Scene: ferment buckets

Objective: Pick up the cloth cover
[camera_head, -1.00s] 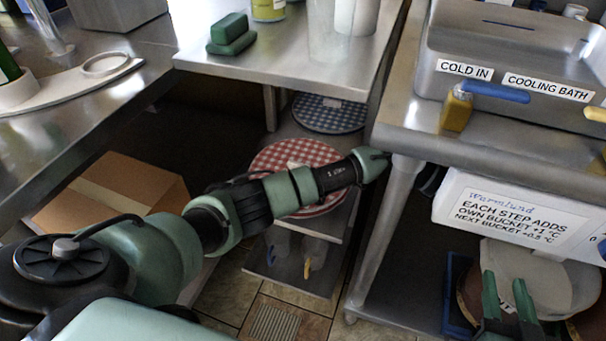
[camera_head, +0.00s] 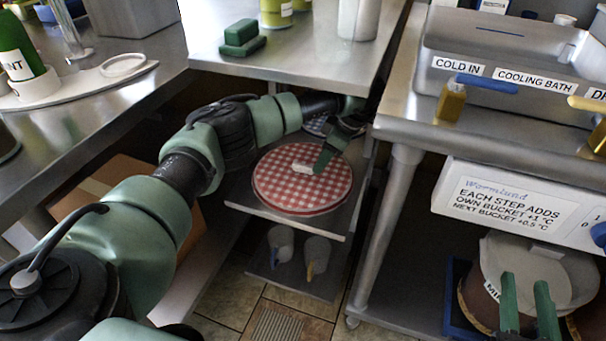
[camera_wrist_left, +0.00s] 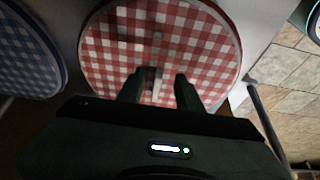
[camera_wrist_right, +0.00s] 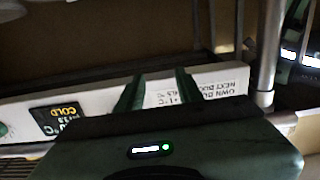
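A round red-and-white checked cloth cover (camera_head: 290,192) with a pale handle on top lies on the middle shelf under the steel counter. It also shows in the left wrist view (camera_wrist_left: 205,45). My left gripper (camera_head: 322,158) is just above it by the handle; in its wrist view the two fingers (camera_wrist_left: 160,88) are apart, with the pale handle between them. I cannot tell whether they touch it. A blue checked cover (camera_wrist_left: 25,55) lies beside the red one, mostly hidden in the head view. My right gripper (camera_head: 525,290) is at the lower right with its fingers apart, near a pale lid.
The steel counter (camera_head: 270,60) overhangs the shelf, with a green sponge block (camera_head: 242,36) on it. A cooling bath (camera_head: 510,75) and a white labelled unit (camera_head: 520,210) stand at right. A cardboard box (camera_head: 120,190) is at left.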

